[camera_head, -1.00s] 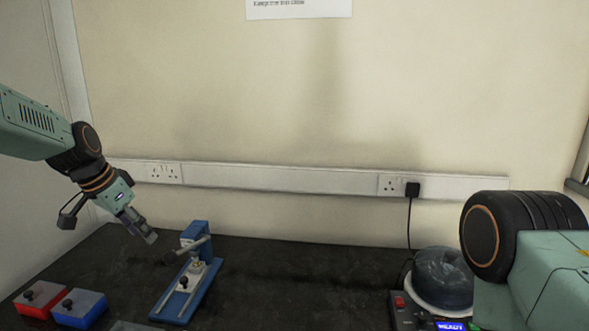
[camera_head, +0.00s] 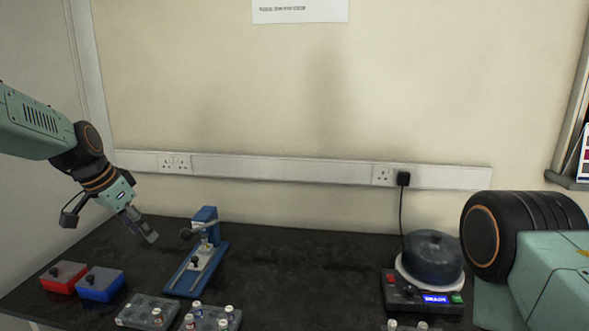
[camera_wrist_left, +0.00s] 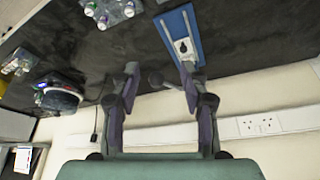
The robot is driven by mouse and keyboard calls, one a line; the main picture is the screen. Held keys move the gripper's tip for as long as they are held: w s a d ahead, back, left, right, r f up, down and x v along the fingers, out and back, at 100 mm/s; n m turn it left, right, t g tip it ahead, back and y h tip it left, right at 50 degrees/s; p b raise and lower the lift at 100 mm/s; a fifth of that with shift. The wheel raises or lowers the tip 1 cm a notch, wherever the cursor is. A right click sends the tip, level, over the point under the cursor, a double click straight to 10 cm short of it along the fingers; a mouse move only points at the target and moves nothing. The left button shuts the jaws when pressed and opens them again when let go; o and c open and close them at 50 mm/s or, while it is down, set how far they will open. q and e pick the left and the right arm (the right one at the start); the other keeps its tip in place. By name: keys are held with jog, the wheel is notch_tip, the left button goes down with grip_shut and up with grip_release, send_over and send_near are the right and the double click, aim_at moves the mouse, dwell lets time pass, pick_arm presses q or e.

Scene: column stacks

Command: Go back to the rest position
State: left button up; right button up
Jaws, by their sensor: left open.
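My left gripper (camera_head: 143,230) hangs over the back left of the black bench, open and empty, left of the blue press-like stand (camera_head: 197,270). In the left wrist view, my left gripper (camera_wrist_left: 159,76) has its two fingers spread with nothing held between them. The blue stand (camera_wrist_left: 180,37) shows there beyond the right finger. My right arm comes in at the right edge of the head view; its gripper is out of view.
A red box (camera_head: 63,282) and a blue box (camera_head: 100,288) sit at front left. Grey racks (camera_head: 147,312) with vials stand at the front. A dark domed device (camera_head: 433,258) with a lit display stands at right. The bench middle is clear.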

pick_arm(q)
jog(key=s+d+f+n+b, duration=0.1)
jog(key=s+f+n, duration=0.1)
jog(key=f, duration=0.4)
jog(key=s+d+f+n+t+y, duration=0.1)
jog(key=s+d+f+n, duration=0.1)
jog(key=f, duration=0.4)
jog(key=s+d+f+n+t+y+b, duration=0.1)
jog(key=s+f+n, duration=0.1)
jog(key=f, duration=0.5)
jog(key=shift+s+d+b, duration=0.35)
jog(key=shift+s+d, duration=0.05)
jog(key=shift+s, duration=0.1)
jog(key=s+d+f+g+b, duration=0.2)
jog(key=s+f, duration=0.5)
jog(key=s, duration=0.5)
jog(key=s+d+f+g+b, duration=0.1)
jog(key=s+f+g+b, duration=0.1)
jog(key=s+f, duration=0.6)
jog(key=s+d+f+g+b, duration=0.2)
jog(key=s+f, duration=0.5)
jog(key=s, duration=1.1)
jog(key=shift+d+f+b, duration=0.3)
jog(key=shift+f+b, duration=0.05)
jog(key=shift+b, duration=0.3)
pick_arm(e)
notch_tip(320, 180, down, 10)
